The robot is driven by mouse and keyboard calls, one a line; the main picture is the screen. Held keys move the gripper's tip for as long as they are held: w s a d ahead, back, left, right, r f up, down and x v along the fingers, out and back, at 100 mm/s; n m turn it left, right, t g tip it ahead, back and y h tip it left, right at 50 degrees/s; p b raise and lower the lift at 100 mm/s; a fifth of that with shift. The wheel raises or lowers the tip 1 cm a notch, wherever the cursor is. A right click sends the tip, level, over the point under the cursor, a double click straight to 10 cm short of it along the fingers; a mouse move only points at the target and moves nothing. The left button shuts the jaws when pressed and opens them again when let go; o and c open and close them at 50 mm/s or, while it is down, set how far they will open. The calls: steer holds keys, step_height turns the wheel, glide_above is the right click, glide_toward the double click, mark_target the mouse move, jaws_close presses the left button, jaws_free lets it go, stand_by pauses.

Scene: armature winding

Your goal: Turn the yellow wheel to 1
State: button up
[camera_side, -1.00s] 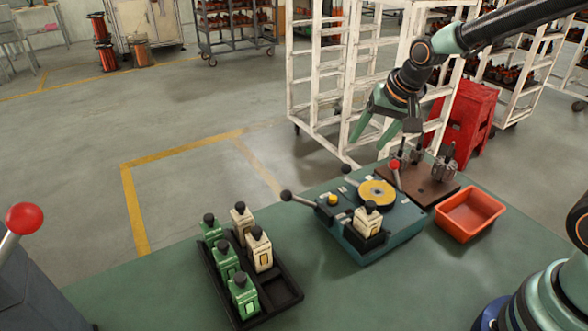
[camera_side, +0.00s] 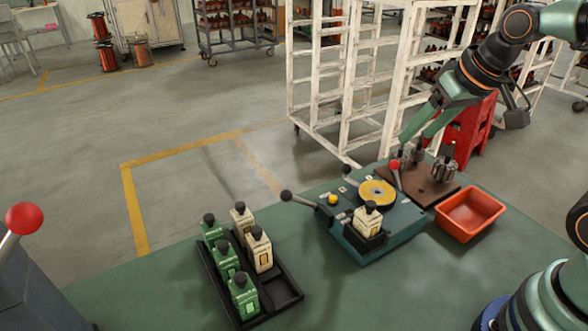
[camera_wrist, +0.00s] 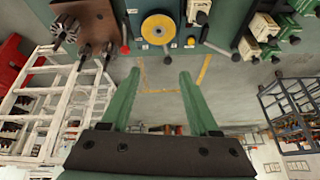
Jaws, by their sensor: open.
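The yellow wheel (camera_side: 378,191) lies flat on top of the teal winding machine (camera_side: 362,248). In the wrist view the yellow wheel (camera_wrist: 158,20) shows at the top, with a grey centre. Any numbers on it are too small to read. My gripper (camera_side: 418,137) is open and empty, above and behind the brown board, to the right of the wheel and higher than it. In the wrist view its two green fingers (camera_wrist: 157,80) are spread, pointing up the picture, with the wheel beyond their tips.
A red-knobbed lever (camera_side: 394,166) and black-knobbed levers (camera_side: 287,196) stick up around the machine. A cream bottle-like unit (camera_side: 367,221) sits at its front. A brown board (camera_side: 428,192) with metal parts and an orange bin (camera_side: 470,214) lie right. A black tray (camera_side: 280,300) holds green and cream units.

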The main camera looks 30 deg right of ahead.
steer(key=s+n, duration=0.1)
steer(key=s, duration=0.2)
steer(key=m, duration=0.5)
glide_toward(349, 166)
steer(key=x, duration=1.1)
jaws_close()
stand_by(1.2)
